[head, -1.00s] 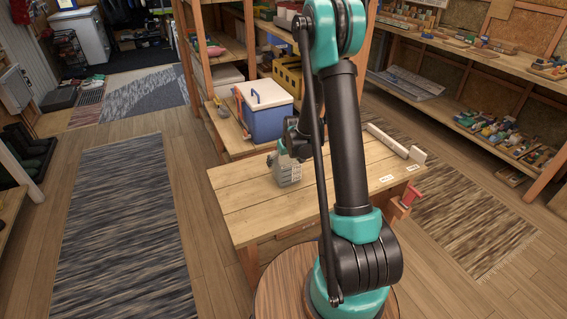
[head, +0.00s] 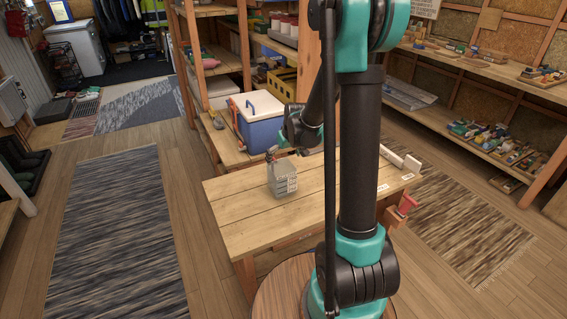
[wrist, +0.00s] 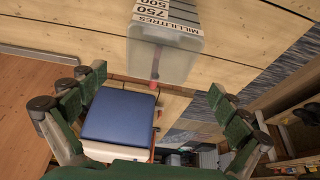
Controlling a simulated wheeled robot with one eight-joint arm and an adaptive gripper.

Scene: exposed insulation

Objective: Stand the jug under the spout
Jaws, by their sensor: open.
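The jug (head: 283,179) is a clear, boxy container with dark measuring marks. It stands upright on the wooden table (head: 235,205). In the wrist view the jug (wrist: 168,48) shows upside down at the top, with its millilitre scale. A blue cooler with a white lid (head: 263,120) stands on the low shelf behind the table; it also shows in the wrist view (wrist: 120,118). A small red part (wrist: 153,86) shows by the jug; I cannot tell whether it is the spout. My gripper (wrist: 158,82) is open, its green fingers apart and empty, with the jug beyond them.
Shelving posts (head: 193,65) rise behind. The table's left part is bare. A striped rug (head: 115,230) lies on the floor to the left.

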